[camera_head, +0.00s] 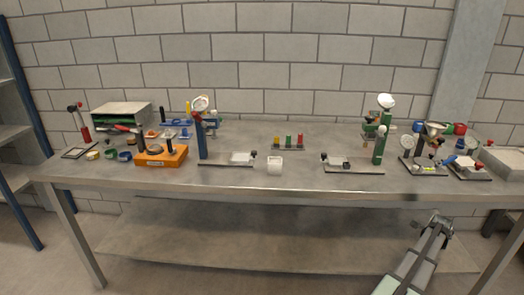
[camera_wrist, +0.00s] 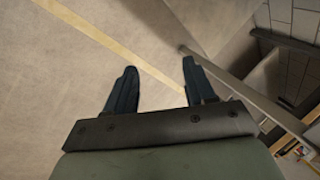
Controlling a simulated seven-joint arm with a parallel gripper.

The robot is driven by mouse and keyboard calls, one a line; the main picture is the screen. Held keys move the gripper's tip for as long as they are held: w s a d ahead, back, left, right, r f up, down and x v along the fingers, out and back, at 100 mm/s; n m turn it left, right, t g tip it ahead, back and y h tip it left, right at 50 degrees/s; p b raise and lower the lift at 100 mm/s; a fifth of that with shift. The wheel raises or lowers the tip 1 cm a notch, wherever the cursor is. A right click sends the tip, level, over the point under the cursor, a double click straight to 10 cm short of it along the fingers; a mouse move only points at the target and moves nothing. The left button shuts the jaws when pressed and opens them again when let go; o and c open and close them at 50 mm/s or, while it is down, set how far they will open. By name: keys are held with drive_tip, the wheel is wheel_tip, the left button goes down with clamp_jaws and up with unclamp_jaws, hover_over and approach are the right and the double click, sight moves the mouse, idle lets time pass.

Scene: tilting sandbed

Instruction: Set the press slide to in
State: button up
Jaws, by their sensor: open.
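Two press-like stands are on the bench. One has a blue column (camera_head: 202,140) with a round white head and a red part, on a dark base plate with a pale block (camera_head: 242,158) at its right end. The other has a green column (camera_head: 381,148) with a white head, on a base with a pale block (camera_head: 338,163) at its left end. I cannot tell which part is the press slide, or its setting. My gripper (camera_head: 438,221) is below the bench's front edge at right, apart from both stands. In the wrist view my gripper (camera_wrist: 159,66) is open and empty over the floor.
The grey bench (camera_head: 300,183) is crowded at both ends. An orange block (camera_head: 160,158) is at left, a white cup (camera_head: 275,166) in the middle, and a rack with coloured pegs (camera_head: 288,144) behind it. A lower shelf (camera_head: 270,240) is bare.

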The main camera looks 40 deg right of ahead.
drive_tip(key=s+d+r+n+g+h, duration=0.15)
drive_tip(key=s+d+r, duration=0.25)
drive_tip(key=r, duration=0.7)
drive_tip(key=s+d+r+h, duration=0.2)
drive_tip(key=s+d+r, duration=0.15)
drive_tip(key=r, duration=0.85)
drive_tip(key=s+d+r+n+g+h, duration=0.15)
drive_tip(key=s+d+r, duration=0.3)
drive_tip(key=r, duration=0.65)
drive_tip(key=s+a+r+n+h, duration=0.1)
drive_tip(key=s+r+h, duration=0.1)
drive_tip(key=r, duration=0.9)
drive_tip(key=s+a+r+h, duration=0.1)
drive_tip(key=s+r, duration=0.1)
drive_tip(key=r, duration=1)
drive_tip(key=w+r+n+h, duration=0.1)
drive_tip(key=w+r+n, duration=0.25)
drive_tip(key=r, duration=0.25)
drive_tip(key=w+a+f+n+t+y, duration=0.1)
drive_tip(key=w+f+n+t, duration=0.15)
drive_tip(key=w, duration=0.95)
drive_tip(key=w+a+f+n+t+y, duration=0.1)
drive_tip(key=w+f+n, duration=0.2)
drive_tip(key=w, duration=1)
drive_tip(key=n+t+y, duration=0.4)
drive_tip(key=n+y, duration=0.8)
drive_tip(key=n, duration=0.9)
approach(254, 151)
drive_tip(key=x, duration=0.8)
drive_tip(key=shift+f, duration=0.2)
